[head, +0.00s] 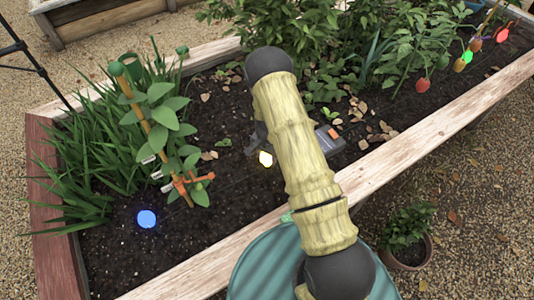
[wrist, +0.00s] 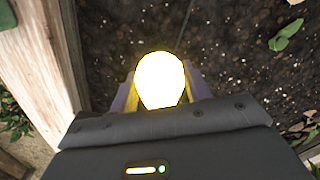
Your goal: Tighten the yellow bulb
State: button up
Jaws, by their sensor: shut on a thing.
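The yellow bulb (wrist: 160,80) glows brightly at the tip of my gripper (wrist: 158,98) in the wrist view. The two fingers sit on either side of its lower part, and my gripper is shut on it. In the head view the yellow bulb (head: 266,159) shows as a small lit spot just left of my arm, above the dark soil. My arm hides most of the gripper there. The bulb's base and socket are hidden.
A blue lit bulb (head: 147,219) lies at the left on the soil. A staked plant (head: 160,125) stands left of my arm. The wooden bed rim (head: 400,150) runs along the near side. A potted plant (head: 407,235) stands outside.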

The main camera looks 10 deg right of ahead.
jog(key=shift+m+p, duration=0.4)
jog(key=shift+m, duration=0.8)
jog(key=o, duration=1)
jog(key=shift+c, duration=0.2)
jog(key=shift+r, duration=0.15)
notch_tip(320, 180, up, 17)
jog(key=p, duration=0.3)
jog(key=shift+r, duration=0.15)
